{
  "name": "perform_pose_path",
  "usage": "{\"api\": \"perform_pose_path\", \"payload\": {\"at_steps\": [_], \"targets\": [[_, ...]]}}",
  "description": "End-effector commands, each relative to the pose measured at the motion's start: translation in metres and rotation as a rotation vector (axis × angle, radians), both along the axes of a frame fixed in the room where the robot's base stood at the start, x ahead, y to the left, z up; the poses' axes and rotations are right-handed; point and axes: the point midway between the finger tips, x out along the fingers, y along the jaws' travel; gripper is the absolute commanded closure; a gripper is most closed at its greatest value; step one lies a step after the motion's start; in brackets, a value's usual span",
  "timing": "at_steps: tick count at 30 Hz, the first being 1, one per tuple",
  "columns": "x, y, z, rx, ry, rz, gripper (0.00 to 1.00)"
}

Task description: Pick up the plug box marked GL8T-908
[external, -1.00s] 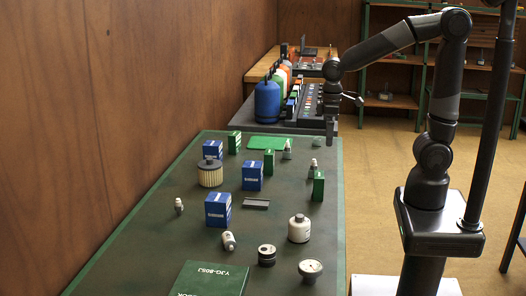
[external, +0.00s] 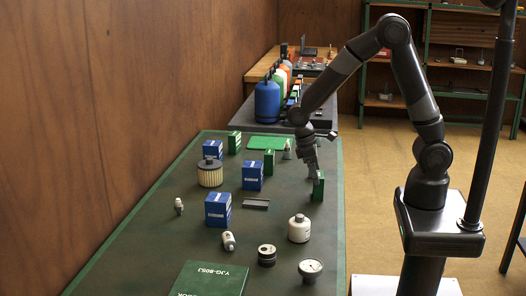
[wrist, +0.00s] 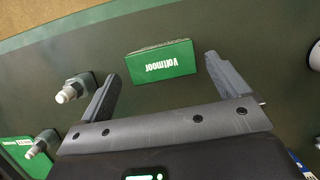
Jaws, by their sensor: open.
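Three small green boxes stand on the bench: one at the right edge (external: 318,186), one in the middle (external: 268,162) and one at the back left (external: 235,142). The marking GL8T-908 cannot be read on any of them. My gripper (external: 312,174) is open and empty, pointing down just over the right-edge box. In the wrist view a green box lettered "Voltmoor" (wrist: 160,62) lies ahead of the open fingers, between their tips, with no visible contact.
Two spark plugs (wrist: 75,88) (wrist: 42,143) stand left of the fingers in the wrist view.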

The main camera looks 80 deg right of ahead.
Motion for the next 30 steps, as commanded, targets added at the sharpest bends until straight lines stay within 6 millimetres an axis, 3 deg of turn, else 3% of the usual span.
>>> {"api": "perform_pose_path", "payload": {"at_steps": [13, 22, 30], "targets": [[-0.020, 0.003, -0.048, 0.001, 0.002, 0.000, 0.07], [-0.020, 0.003, -0.053, 0.001, -0.002, 0.000, 0.07], [-0.021, 0.003, -0.053, 0.001, -0.001, 0.000, 0.29]]}}
